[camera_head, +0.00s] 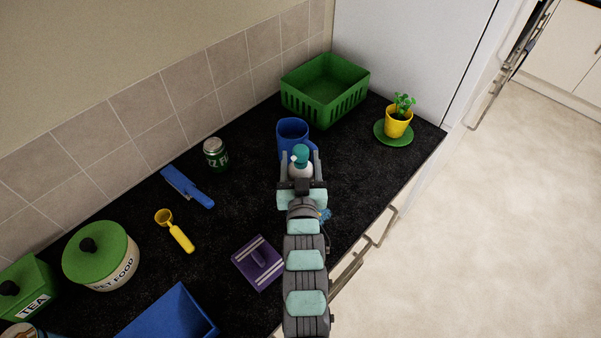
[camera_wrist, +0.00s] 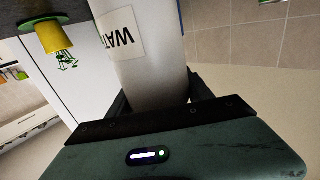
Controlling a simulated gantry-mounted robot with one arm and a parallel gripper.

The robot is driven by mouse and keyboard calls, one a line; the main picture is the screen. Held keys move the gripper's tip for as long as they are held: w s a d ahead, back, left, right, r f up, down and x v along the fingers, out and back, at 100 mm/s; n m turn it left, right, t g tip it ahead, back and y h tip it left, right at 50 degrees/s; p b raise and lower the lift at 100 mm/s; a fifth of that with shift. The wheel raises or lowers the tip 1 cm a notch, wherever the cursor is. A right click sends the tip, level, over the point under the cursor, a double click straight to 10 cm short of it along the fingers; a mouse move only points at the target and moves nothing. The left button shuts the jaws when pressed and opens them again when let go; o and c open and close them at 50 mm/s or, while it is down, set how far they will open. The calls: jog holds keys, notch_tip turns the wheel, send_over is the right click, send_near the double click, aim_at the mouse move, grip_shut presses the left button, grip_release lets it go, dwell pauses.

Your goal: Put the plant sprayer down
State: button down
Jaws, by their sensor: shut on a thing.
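The plant sprayer (camera_head: 301,161) has a teal top and a pale body, and shows at the end of my arm in the head view. In the wrist view its white body (camera_wrist: 152,68) fills the middle, with a label reading "WAT". My gripper (camera_head: 299,169) is shut on the sprayer, with one finger on each side.
A green basket (camera_head: 325,90) and a yellow potted plant (camera_head: 398,122) are farther back. The worktop's edge is at right.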

jog(key=shift+f+p, duration=0.6)
jog(key=shift+f, duration=2.55)
jog(key=shift+f, duration=0.2)
jog(key=shift+c, duration=2.1)
grip_release()
jog(key=shift+r, duration=0.15)
